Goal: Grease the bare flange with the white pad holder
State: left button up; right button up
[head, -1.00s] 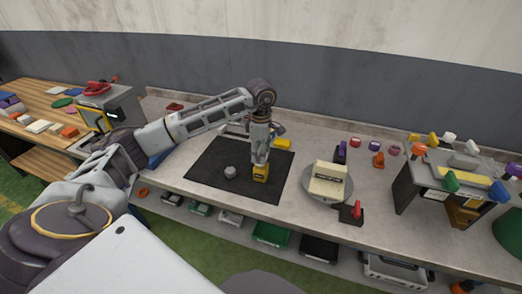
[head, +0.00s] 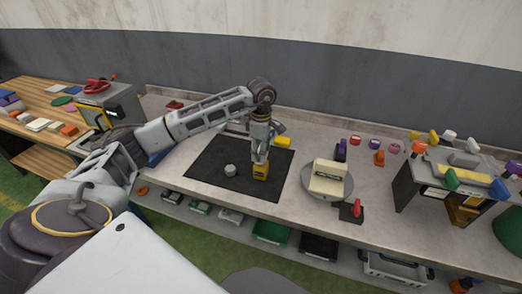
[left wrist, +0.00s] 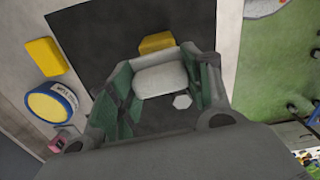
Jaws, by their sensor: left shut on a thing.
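My left gripper (head: 260,152) points down over the black mat. In the left wrist view its fingers (left wrist: 163,90) are shut on a white rounded piece, which I take for the white pad holder (left wrist: 160,78). A yellow block (head: 260,173) shows right below the gripper; whether it touches the holder is unclear. A round plate (head: 313,196) right of the mat bears a cream block (head: 328,178) with a dark slot. Which flange face is bare cannot be made out. A yellow-and-blue labelled round tin (left wrist: 50,104) shows in the left wrist view. My right gripper is not in view.
A small grey nut-like piece (head: 230,170) lies on the black mat (head: 208,165). A yellow block (head: 283,142) lies behind. A red lever (head: 357,207) stands near the front edge. A rack (head: 407,190) with coloured knobs is at right. Bins sit below the bench.

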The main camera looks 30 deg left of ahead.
pick_arm(q)
jog(key=shift+f+b, duration=0.3)
jog(key=shift+f, duration=0.1)
dwell(0.7)
jog(key=shift+f, duration=0.1)
dwell(1.0)
dwell(0.9)
jog(key=shift+r+p, duration=0.75)
jog(key=shift+r, duration=0.9)
jog(key=shift+r+p, duration=0.95)
jog(key=shift+r, duration=0.95)
jog(key=shift+m, duration=0.3)
